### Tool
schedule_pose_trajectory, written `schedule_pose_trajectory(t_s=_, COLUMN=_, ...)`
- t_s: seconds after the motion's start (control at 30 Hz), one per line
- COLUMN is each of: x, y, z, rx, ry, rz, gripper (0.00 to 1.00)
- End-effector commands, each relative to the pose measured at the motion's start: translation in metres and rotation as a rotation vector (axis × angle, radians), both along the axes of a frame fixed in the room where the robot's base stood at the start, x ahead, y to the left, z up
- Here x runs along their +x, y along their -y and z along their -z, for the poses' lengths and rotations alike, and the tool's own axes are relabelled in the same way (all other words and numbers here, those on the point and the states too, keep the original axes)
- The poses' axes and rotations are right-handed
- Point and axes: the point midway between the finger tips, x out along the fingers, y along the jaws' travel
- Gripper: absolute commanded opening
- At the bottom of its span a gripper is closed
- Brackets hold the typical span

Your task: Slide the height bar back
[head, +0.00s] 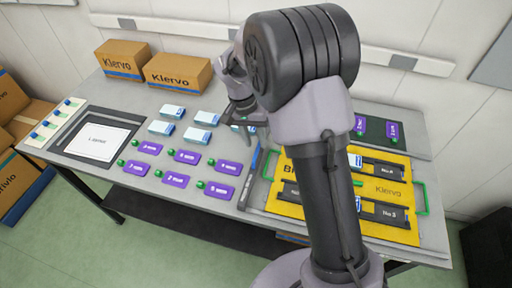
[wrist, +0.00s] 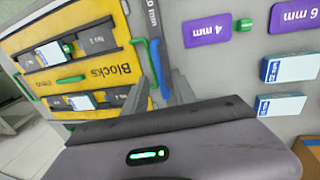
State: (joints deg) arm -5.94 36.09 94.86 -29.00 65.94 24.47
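The bar I take for the height bar is a narrow dark strip with blue on it (head: 249,170). It lies beside the left edge of the yellow Blocks tray (head: 283,208) in the head view. In the wrist view the dark strip (wrist: 152,18) has white "0 mm" lettering, and blue shows lower down. My gripper (wrist: 161,80) has its two grey fingers apart, with the blue and a green tray handle (wrist: 157,68) visible between them. Nothing is clearly held. I cannot tell whether the fingers touch the bar.
Purple mm labels (head: 176,180) with green knobs and several blue-and-white boxes (head: 172,112) lie left of the bar. A framed sheet (head: 97,140) is at the left. Two Klervo cartons (head: 178,72) stand at the back. My arm hides part of the yellow tray.

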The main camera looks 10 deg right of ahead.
Motion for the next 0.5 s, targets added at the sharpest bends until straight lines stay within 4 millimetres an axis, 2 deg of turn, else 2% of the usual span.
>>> schedule_pose_trajectory(t_s=0.03, x=-0.0010, y=0.0013, z=0.0086, rx=0.000, ry=-0.001, rz=0.001, gripper=0.33)
schedule_pose_trajectory(t_s=0.13, x=-0.0013, y=0.0028, z=0.0153, rx=0.000, ry=0.002, rz=0.001, gripper=0.33)
schedule_pose_trajectory(t_s=0.4, x=-0.0015, y=0.0031, z=0.0162, rx=0.001, ry=0.001, rz=0.002, gripper=0.33)
schedule_pose_trajectory(t_s=0.47, x=-0.0015, y=0.0031, z=0.0162, rx=0.001, ry=0.001, rz=0.001, gripper=0.23)
schedule_pose_trajectory(t_s=0.5, x=-0.0015, y=0.0031, z=0.0162, rx=0.001, ry=0.001, rz=0.001, gripper=0.15)
